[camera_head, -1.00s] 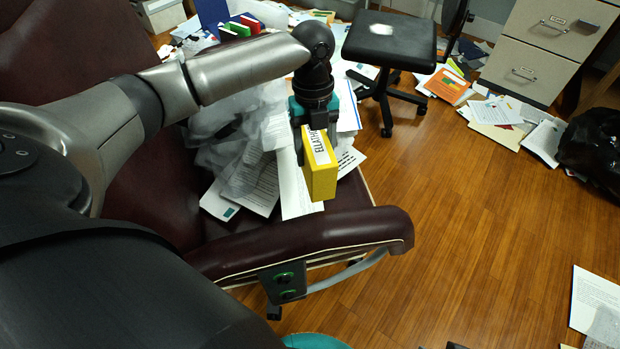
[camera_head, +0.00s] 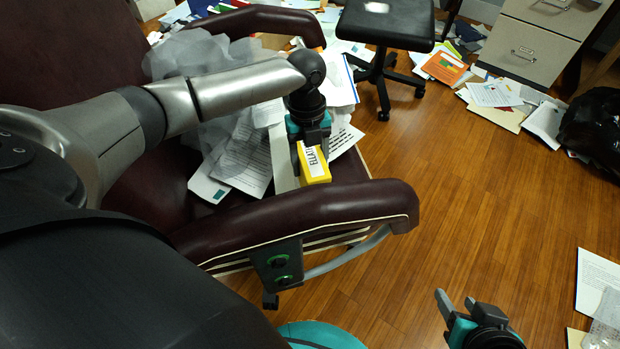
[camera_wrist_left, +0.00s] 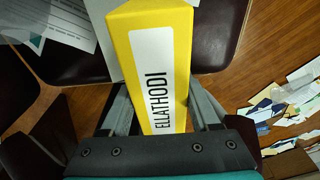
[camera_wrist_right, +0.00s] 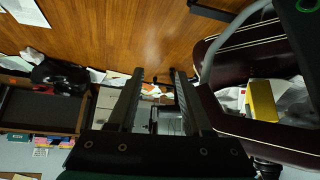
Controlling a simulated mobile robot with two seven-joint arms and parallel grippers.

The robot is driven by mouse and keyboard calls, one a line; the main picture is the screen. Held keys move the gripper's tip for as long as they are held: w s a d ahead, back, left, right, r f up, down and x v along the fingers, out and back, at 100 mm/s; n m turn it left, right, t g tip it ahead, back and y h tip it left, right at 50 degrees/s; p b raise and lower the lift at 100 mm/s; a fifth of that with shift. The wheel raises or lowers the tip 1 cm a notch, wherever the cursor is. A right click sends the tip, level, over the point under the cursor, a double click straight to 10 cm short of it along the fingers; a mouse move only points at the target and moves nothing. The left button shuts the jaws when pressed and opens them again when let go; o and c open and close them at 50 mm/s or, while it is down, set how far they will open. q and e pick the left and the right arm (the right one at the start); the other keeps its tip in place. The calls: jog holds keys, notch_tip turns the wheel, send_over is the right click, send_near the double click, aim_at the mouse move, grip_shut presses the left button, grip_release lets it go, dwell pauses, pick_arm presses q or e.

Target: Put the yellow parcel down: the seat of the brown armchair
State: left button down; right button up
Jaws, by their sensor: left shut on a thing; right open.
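The yellow parcel (camera_head: 316,164) has a white label, which reads ELLATHODI in the left wrist view (camera_wrist_left: 188,28). My left gripper (camera_head: 308,140) is shut on it and holds it pointing down over the seat of the brown armchair (camera_head: 345,170), just behind the near armrest. Whether the parcel touches the seat or its papers is hidden. The parcel (camera_wrist_right: 262,100) also shows beyond the armrest in the right wrist view. My right gripper (camera_head: 455,304) is open and empty above the floor, right of the armchair.
Loose papers (camera_head: 240,160) and crumpled translucent sheets cover much of the seat. The near armrest (camera_head: 300,215) stands between my body and the seat. A black stool (camera_head: 385,25), filing cabinet (camera_head: 540,45) and black bag (camera_head: 592,125) stand farther off. The wooden floor at right is mostly clear.

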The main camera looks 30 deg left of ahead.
pick_arm(q)
jog(key=shift+f+b, duration=0.35)
jog(key=shift+f, duration=0.6)
jog(key=shift+f+b, duration=0.45)
jog(key=shift+f, duration=0.3)
jog(key=shift+f+b, duration=0.35)
jog(key=shift+f, duration=0.75)
pick_arm(e)
jog(key=w+a+r+t+y, duration=0.1)
jog(key=w+a+t+y, duration=0.2)
jog(key=a+t, duration=0.2)
jog(key=shift+a, duration=0.6)
pick_arm(q)
jog(key=shift+f+b, duration=0.1)
jog(key=shift+b, duration=0.2)
jog(key=shift+c, duration=0.6)
grip_release()
pick_arm(e)
jog(key=shift+r, duration=0.1)
